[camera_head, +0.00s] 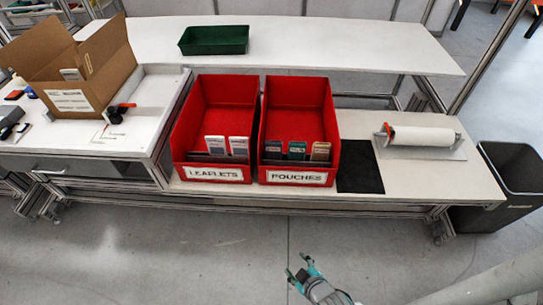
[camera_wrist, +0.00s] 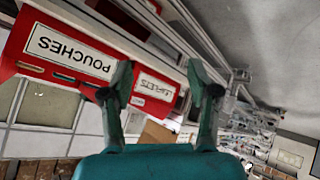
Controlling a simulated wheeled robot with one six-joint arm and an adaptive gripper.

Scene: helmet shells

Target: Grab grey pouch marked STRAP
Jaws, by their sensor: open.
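The red bin labelled POUCHES (camera_head: 298,178) holds three upright pouches in a row at its front. The left pouch (camera_head: 272,149) is dark grey with a pale top, the middle one (camera_head: 297,150) is teal-topped and the right one (camera_head: 320,151) is tan-topped. Their print is too small to read, so I cannot confirm which says STRAP. My gripper (camera_head: 299,268) is open and empty, over the floor in front of the bench, well short of the bin. In the wrist view my gripper (camera_wrist: 160,92) shows both fingers apart, with the POUCHES bin (camera_wrist: 110,45) upside down beyond.
A red LEAFLETS bin (camera_head: 213,174) with two cards adjoins on the left. A black mat (camera_head: 360,167) and a white roll on a holder (camera_head: 420,138) lie to the right. A green tray (camera_head: 214,40) and a cardboard box (camera_head: 80,70) stand farther back. The floor in front is clear.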

